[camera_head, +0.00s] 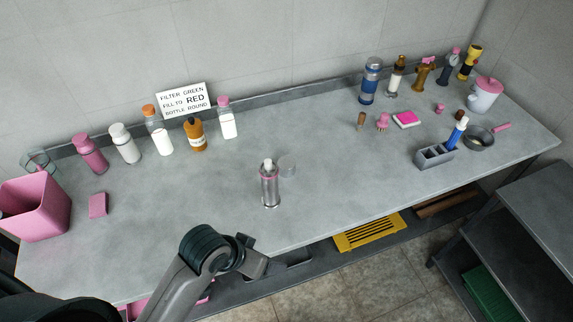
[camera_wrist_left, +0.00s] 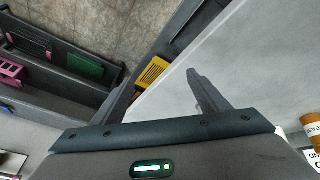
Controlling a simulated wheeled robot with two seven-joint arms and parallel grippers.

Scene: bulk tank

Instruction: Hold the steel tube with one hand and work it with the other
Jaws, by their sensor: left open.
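The steel tube (camera_head: 269,189) stands upright near the middle of the grey bench, with a pink ring near its top and a pale tip above. A clear round piece (camera_head: 287,166) is just behind it at right, too faint to name surely. My left gripper (camera_head: 277,263) is at the bench's front edge, in front of the tube and apart from it. In the left wrist view my left gripper (camera_wrist_left: 160,85) has its fingers spread with nothing between them. The tube cannot be made out there. My right gripper is not in view.
Several bottles, including an amber one (camera_head: 195,134), line the back left near a sign (camera_head: 184,99). A pink bin (camera_head: 35,207) stands far left. A grey slotted holder (camera_head: 434,157) and a pan (camera_head: 480,139) are at right. The bench around the tube is mostly clear.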

